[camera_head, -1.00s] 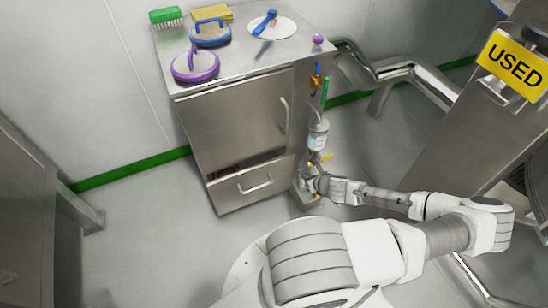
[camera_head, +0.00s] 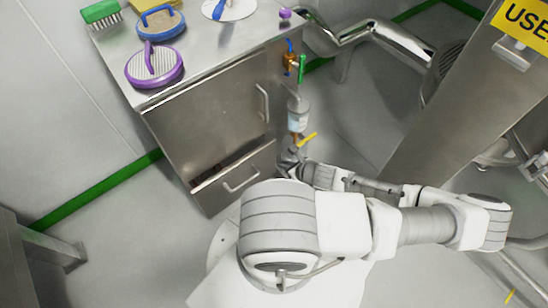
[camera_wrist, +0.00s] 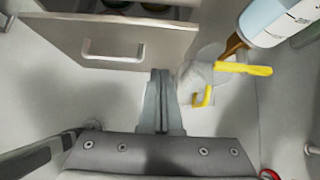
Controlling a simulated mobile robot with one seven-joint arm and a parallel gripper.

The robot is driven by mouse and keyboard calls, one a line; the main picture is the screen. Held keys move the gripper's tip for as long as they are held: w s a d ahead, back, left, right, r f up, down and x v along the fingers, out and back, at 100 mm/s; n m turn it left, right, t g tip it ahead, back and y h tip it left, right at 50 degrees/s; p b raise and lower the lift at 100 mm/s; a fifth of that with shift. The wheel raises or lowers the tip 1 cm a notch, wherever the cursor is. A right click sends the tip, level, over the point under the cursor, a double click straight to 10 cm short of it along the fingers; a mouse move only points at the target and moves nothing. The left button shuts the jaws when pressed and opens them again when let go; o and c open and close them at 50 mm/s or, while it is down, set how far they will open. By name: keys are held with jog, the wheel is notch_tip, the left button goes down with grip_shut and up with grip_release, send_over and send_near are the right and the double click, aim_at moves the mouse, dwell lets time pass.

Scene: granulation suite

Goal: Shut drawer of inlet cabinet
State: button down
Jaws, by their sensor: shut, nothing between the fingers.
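The inlet cabinet (camera_head: 205,120) is a steel box with a hinged upper door and a low drawer (camera_head: 222,194). The drawer stands partly open, with a dark gap above its front. In the wrist view, the drawer front (camera_wrist: 165,42) has a bar handle (camera_wrist: 112,56), and dark round items show inside behind it. My gripper (camera_wrist: 160,74) is shut and empty, its fingertips close to the lower edge of the drawer front, right of the handle. I cannot tell whether they touch it. In the head view, my gripper (camera_head: 294,160) is low by the cabinet's right corner, partly hidden.
A clear bottle (camera_head: 298,114) with a yellow lever (camera_head: 306,141) hangs by the cabinet's right side, near my gripper. Purple (camera_head: 154,68) and blue (camera_head: 160,24) lidded discs and a green brush (camera_head: 100,12) lie on top. Bent steel pipe (camera_head: 375,32) runs behind.

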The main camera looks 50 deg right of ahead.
aim_at(262, 153)
jog(key=shift+w+r+b+x, duration=0.35)
jog(key=shift+b+x, duration=0.4)
jog(key=shift+x, duration=1.2)
jog(key=shift+w+r+b+x, duration=0.3)
jog(key=shift+b+x, duration=0.5)
jog(key=shift+x, duration=1.2)
jog(key=shift+w+r+b+x, duration=0.35)
jog(key=shift+b+x, duration=0.4)
jog(key=shift+x, duration=1.2)
jog(key=shift+d, duration=0.3)
